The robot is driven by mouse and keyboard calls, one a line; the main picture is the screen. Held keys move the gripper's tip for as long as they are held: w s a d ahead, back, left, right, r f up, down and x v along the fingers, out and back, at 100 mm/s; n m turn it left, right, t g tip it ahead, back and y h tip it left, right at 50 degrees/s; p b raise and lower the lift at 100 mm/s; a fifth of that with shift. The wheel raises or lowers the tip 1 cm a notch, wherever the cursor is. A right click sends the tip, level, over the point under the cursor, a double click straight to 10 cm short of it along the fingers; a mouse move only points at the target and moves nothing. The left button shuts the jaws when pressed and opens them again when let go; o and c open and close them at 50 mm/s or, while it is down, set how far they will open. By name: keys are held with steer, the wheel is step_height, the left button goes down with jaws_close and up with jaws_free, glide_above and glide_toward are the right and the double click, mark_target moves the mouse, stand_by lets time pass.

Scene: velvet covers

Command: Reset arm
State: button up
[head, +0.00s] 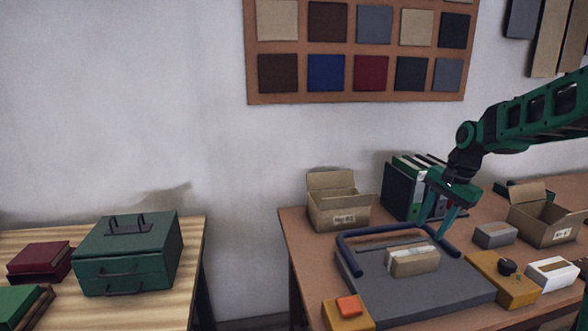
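My gripper (433,228) is at the end of my green arm, which reaches in from the right edge in the head view. It points down above the back right part of a grey board with a blue bar frame. Its two teal fingers are spread apart, with nothing visible between them. A small cardboard box with a pale strip (413,261) lies on the board, in front of and a little left of the fingertips, seemingly apart from them. Whether the fingertips touch the blue bar (385,233) behind them I cannot tell.
On the brown table stand an open carton (338,213), upright binders (402,190), another open carton (545,222), a grey block (494,235), a yellow block with a black knob (502,279) and a white-topped box (552,274). A gap separates the left table (196,235), holding a green case (128,262).

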steer(key=s+d+f+n, duration=0.1)
steer(key=s+n, duration=0.1)
steer(key=s, duration=1.7)
steer(key=s+d+f+n+g+h, duration=0.1)
steer(key=s+d+n, duration=0.1)
steer(key=s, duration=1.7)
steer(key=shift+n+h, duration=0.3)
steer(key=shift+n, duration=0.4)
steer(key=shift+s+d, duration=0.1)
steer(key=shift+w+f+g, duration=0.25)
steer(key=shift+w+g, duration=0.05)
steer(key=shift+w, duration=0.35)
